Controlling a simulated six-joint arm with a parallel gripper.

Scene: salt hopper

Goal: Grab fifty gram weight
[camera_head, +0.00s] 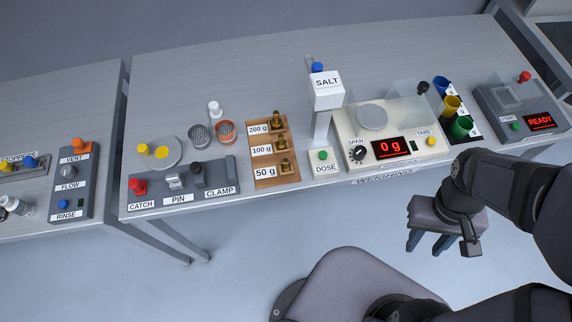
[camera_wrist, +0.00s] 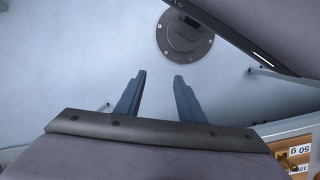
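The fifty gram weight (camera_head: 285,167) is a small brass piece in the front slot of a wooden rack (camera_head: 265,166), beside the label "50 g". My gripper (camera_head: 427,243) is well to the right of the rack, in front of the bench and pointing down, with its fingers apart and nothing between them. In the wrist view my gripper (camera_wrist: 158,76) also shows open and empty above the floor. The rack's end (camera_wrist: 286,131) with its "50 g" label appears at that view's lower right corner, with brass beside it; I cannot tell which weight that is.
Two more brass weights stand behind in the 100 g and 200 g slots. Left of the rack is a clamp fixture (camera_head: 182,190); right of it are the salt hopper (camera_head: 326,92) and the scale (camera_head: 402,150), reading 0 g. The back of the bench is clear.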

